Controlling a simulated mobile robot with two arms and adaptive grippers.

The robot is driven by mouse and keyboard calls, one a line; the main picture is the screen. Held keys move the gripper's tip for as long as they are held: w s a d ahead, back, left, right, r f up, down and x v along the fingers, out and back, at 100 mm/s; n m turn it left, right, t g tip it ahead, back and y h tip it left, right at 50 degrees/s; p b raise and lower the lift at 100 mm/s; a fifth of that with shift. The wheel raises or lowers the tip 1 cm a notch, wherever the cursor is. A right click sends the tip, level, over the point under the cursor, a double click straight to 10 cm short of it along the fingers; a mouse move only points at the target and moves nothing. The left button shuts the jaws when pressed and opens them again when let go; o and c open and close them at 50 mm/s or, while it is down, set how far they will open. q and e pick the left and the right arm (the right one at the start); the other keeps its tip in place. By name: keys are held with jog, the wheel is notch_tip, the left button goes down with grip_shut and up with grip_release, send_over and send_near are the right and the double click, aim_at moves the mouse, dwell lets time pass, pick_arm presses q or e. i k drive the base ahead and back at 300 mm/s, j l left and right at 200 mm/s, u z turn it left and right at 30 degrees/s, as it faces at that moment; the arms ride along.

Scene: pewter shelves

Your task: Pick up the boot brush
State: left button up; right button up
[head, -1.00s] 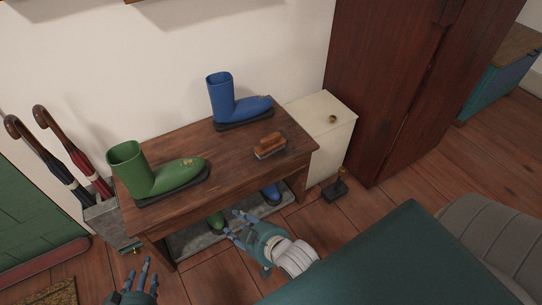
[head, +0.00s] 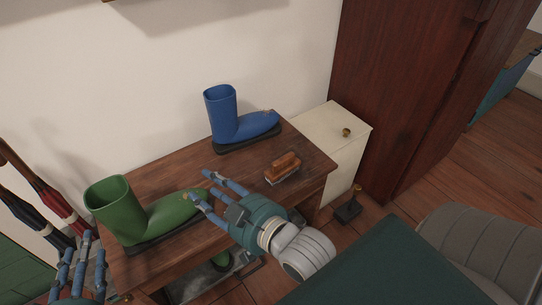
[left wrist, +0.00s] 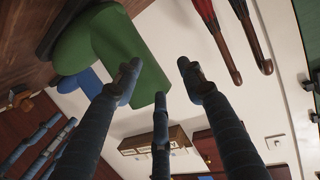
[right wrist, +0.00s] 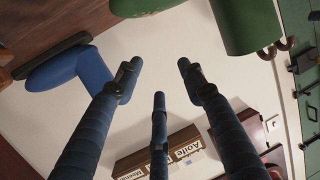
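The boot brush (head: 283,166), brown with pale bristles, lies on the right part of the wooden bench top, in front of the blue boot. My right gripper (head: 212,188) is above the bench's front edge, left of the brush and near the green boot's toe. Its fingers are spread and empty, also in the right wrist view (right wrist: 158,80). My left gripper (head: 80,262) is at the lower left of the head view, left of the bench. Its fingers are spread and empty in the left wrist view (left wrist: 158,85). Neither gripper touches the brush.
A white cabinet (head: 337,138) adjoins the bench's right end. Umbrellas (head: 45,195) stand at left. A tall dark wardrobe (head: 405,85) is at right.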

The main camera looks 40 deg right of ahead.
aim_at(282, 168)
jog(key=k, duration=0.25)
jog(key=z, duration=0.6)
jog(key=i+z, duration=0.15)
jog(key=z, duration=0.15)
jog(key=i+j+z, duration=0.1)
jog(key=z, duration=0.2)
jog(key=i+l, duration=0.2)
jog(key=l, duration=0.2)
jog(key=i+l+u, duration=0.15)
jog(key=l+u, duration=0.15)
jog(key=i+l+u, duration=0.1)
jog(key=l+u, duration=0.2)
jog(key=l, duration=0.25)
jog(key=l+u, duration=0.3)
jog(key=i+l, duration=0.05)
jog(key=l, duration=0.05)
